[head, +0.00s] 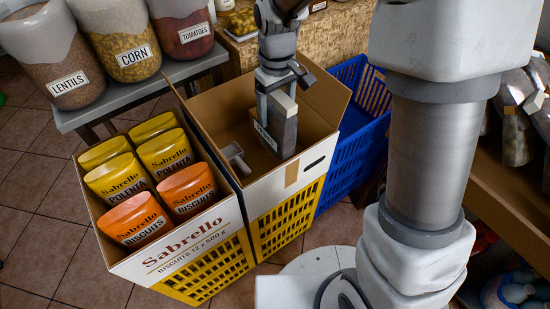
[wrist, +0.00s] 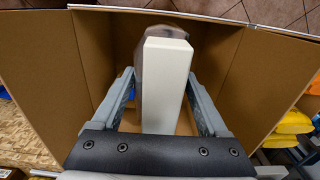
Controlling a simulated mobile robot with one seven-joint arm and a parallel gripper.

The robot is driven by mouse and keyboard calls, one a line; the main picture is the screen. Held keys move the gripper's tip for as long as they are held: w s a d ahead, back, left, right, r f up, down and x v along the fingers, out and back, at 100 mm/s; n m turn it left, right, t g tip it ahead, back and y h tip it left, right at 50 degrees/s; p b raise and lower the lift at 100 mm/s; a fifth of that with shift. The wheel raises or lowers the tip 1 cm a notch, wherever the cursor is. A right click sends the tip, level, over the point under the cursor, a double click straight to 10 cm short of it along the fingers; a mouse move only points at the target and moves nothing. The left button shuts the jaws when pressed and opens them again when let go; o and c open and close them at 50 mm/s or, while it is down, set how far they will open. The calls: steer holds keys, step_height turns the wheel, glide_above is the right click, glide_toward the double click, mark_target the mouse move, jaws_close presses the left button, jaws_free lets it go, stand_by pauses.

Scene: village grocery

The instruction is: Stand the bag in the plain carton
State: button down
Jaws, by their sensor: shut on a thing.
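The bag looks roughly upright.
A small grey object (head: 236,157) lies in the carton's left part. To the left, a Sabrello carton (head: 185,248) holds several polenta and biscuit bags. Both cartons stand on yellow crates (head: 285,213). A blue crate (head: 345,150) is at right. Jars (head: 122,40) stand on a shelf behind.

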step_height(320, 180, down, 18)
steer(key=b, duration=0.5)
steer(key=shift+f+b, duration=0.1)
steer(key=shift+b, duration=0.25)
jaws_free()
step_height(320, 180, up, 13)
steer(key=p, duration=0.4)
steer(key=shift+f, duration=0.15)
steer(key=s+d+r+m+t, duration=0.1)
steer(key=s+d+r+m, duration=0.15)
steer(key=r, duration=0.35)
steer(key=s+d+r+m+t, duration=0.1)
steer(key=s+d+r+t, duration=0.1)
steer(key=s+d+r, duration=0.35)
steer(key=s+d+r+m+t, duration=0.2)
steer(key=s+d+r+m, duration=0.1)
steer(key=s+r, duration=0.4)
steer(key=s+d, duration=0.1)
steer(key=s, duration=0.2)
steer(key=shift+t, duration=0.3)
steer(key=shift+s+d+r+p, duration=0.1)
steer(key=shift+r+p, duration=0.05)
steer(key=shift+p, duration=0.15)
